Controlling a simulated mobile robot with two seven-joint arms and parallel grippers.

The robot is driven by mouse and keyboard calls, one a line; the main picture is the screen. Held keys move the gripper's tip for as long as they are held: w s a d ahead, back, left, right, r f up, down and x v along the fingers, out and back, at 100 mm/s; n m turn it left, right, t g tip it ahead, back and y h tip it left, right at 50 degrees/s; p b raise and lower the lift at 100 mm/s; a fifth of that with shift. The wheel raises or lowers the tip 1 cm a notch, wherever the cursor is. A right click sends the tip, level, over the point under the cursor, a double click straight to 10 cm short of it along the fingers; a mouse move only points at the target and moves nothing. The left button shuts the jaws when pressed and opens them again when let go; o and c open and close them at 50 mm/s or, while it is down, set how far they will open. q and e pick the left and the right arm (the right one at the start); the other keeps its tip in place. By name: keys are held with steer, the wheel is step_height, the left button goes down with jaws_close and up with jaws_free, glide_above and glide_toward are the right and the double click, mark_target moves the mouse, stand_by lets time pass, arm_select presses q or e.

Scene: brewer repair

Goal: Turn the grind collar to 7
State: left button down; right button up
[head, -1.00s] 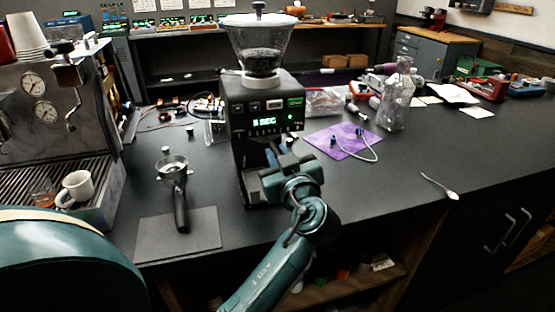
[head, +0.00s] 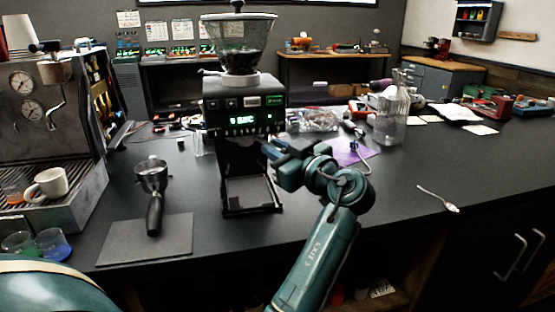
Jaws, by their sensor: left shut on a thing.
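The grinder (head: 243,103) stands on the dark counter, with a clear hopper on top and a lit green display on its front. A row of pale marks (head: 240,131) runs under the display. I cannot read the collar's setting.
A portafilter (head: 153,187) lies on a grey mat (head: 130,243) to the left. The espresso machine (head: 45,120) with a white cup (head: 47,184) is farther left. A glass bottle (head: 391,118), a purple mat (head: 345,152) and a spoon (head: 438,198) are on the right.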

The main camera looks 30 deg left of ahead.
steer(key=shift+r, duration=0.1)
arm_select(q)
steer(key=c, duration=1.5)
jaws_free()
steer(key=shift+s, duration=0.1)
arm_select(e)
steer(key=shift+s, duration=0.1)
steer(key=shift+f, duration=0.2)
